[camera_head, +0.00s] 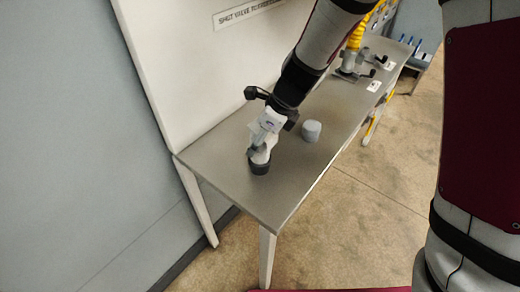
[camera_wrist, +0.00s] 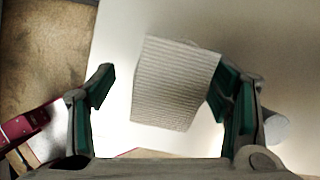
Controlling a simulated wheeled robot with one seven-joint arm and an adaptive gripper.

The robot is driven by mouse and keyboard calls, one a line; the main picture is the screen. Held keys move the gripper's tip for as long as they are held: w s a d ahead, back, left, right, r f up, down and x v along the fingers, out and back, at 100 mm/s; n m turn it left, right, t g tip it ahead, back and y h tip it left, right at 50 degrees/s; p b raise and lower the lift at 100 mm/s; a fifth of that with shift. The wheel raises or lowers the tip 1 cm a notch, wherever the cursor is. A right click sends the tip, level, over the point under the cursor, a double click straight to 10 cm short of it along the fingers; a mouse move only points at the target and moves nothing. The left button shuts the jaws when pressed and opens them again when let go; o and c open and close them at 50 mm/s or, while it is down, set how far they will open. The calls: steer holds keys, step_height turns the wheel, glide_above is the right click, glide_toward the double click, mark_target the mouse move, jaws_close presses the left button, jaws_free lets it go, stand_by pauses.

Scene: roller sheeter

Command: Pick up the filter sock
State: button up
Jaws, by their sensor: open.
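A pale, finely ribbed piece that looks like the filter sock (camera_wrist: 172,85) shows large in the wrist view, slightly tilted. My gripper (camera_wrist: 162,82) is open, with its green-padded fingers on either side of it. The right finger is close to the sock's right edge; I cannot tell if it touches. A clear gap lies between the left finger and the sock. In the head view my gripper (camera_head: 272,112) is over the near part of the table, partly hiding a whitish piece above a dark round base. I cannot tell the sock's outline there.
A grey cylinder (camera_head: 311,131) stands on the metal table (camera_head: 223,178) right of my gripper. A clamp-like fixture with a yellow hose (camera_head: 356,38) is at the far end. A pale upright panel (camera_head: 190,80) borders the left side. The table's near corner is clear.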

steer(key=x, duration=0.5)
steer(key=shift+w+r+b, duration=0.1)
steer(key=shift+w+b, duration=0.2)
steer(key=shift+c, duration=0.3)
steer(key=c, duration=1.4)
steer(key=shift+r, duration=0.1)
steer(key=shift+r, duration=0.5)
steer(key=v, duration=0.2)
steer(key=shift+s+a+r+p, duration=0.1)
steer(key=shift+r+p, duration=0.2)
steer(key=shift+r, duration=0.05)
steer(key=s+d, duration=0.3)
steer(key=s, duration=0.1)
steer(key=s+d+r+b, duration=0.1)
steer(key=s+d, duration=0.2)
steer(key=s, duration=0.1)
steer(key=s+d, duration=0.3)
steer(key=s, duration=0.1)
steer(key=shift+d+r, duration=0.15)
